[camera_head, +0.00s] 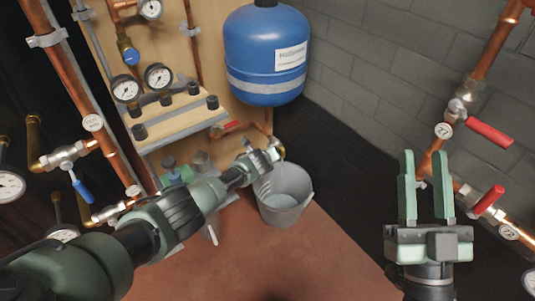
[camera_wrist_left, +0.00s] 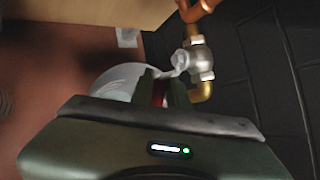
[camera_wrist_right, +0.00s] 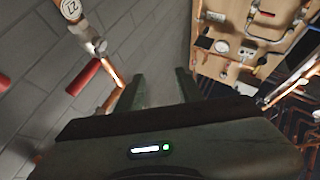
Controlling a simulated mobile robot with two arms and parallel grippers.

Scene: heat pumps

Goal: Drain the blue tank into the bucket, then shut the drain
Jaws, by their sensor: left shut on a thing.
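The blue tank (camera_head: 265,60) hangs on the wooden board at the back. A brass drain valve at the end of the pipe below it also shows in the left wrist view (camera_wrist_left: 198,62). A grey bucket (camera_head: 285,210) stands on the floor under the valve, with a pale, water-like surface inside; its rim shows partly in the left wrist view. My left gripper (camera_head: 262,158) is at the valve, above the bucket, shut on a red lever (camera_wrist_left: 160,95) that its fingers mostly hide. My right gripper (camera_head: 425,155) is open and empty, at the right.
Copper pipes with red-handled valves (camera_head: 489,134) run along the right wall. Gauges (camera_head: 158,76) and a valve with a blue handle (camera_head: 82,188) are on the left. The red floor in the front middle is clear.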

